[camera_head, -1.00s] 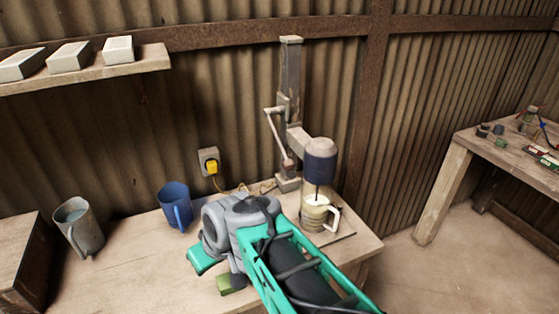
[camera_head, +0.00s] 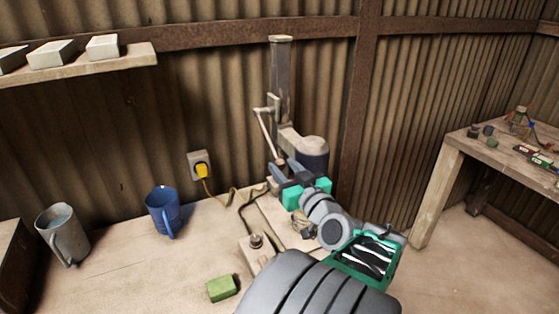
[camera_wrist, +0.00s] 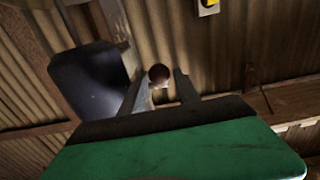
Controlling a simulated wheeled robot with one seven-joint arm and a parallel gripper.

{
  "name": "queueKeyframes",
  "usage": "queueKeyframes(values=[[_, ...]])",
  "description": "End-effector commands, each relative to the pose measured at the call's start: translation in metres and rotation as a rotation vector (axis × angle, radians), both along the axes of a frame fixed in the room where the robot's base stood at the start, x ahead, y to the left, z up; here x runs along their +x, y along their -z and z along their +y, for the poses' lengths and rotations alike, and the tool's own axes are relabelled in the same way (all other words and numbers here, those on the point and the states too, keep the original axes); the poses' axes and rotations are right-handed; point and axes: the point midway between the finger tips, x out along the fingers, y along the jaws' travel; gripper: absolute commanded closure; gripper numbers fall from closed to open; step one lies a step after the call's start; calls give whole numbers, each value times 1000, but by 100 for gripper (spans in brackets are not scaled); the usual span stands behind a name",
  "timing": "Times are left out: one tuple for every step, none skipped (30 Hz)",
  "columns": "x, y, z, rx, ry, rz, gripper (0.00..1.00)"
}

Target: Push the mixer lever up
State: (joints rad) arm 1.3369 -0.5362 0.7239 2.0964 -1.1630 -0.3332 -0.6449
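I cannot tell whether a finger touches the knob. My arm hides most of the mixer's cup.
On the bench (camera_head: 135,265) stand a blue mug (camera_head: 160,212) and a grey mug (camera_head: 60,235). A green block (camera_head: 221,288) lies near the front. A yellow plug (camera_head: 201,170) sits in the wall socket. A shelf with pale blocks is upper left; another table (camera_head: 480,150) is right.

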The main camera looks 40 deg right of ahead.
Motion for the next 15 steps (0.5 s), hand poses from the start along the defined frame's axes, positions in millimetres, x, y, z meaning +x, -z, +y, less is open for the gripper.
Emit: queueKeyframes(values=[[10, -2, -1, 1, -6, 1, 62], [15, -2, -2, 2, -6, 0, 62], [20, -2, -4, 2, -5, 1, 62], [23, -2, -5, 1, -4, 1, 62], [25, -1, -6, 2, -3, 0, 62], [27, 0, -7, 2, -2, 2, 62], [28, 0, -7, 2, -2, 2, 62], [29, 0, -8, 2, -1, 2, 62], [29, 0, -8, 2, 0, 2, 62], [29, 1, -8, 2, 0, 2, 62], [29, 1, -8, 2, 0, 2, 62], [29, 1, -8, 2, 0, 2, 62], [28, 1, -8, 2, 0, 2, 62], [28, 1, -8, 2, 0, 2, 63], [28, 1, -8, 2, 0, 2, 66]])
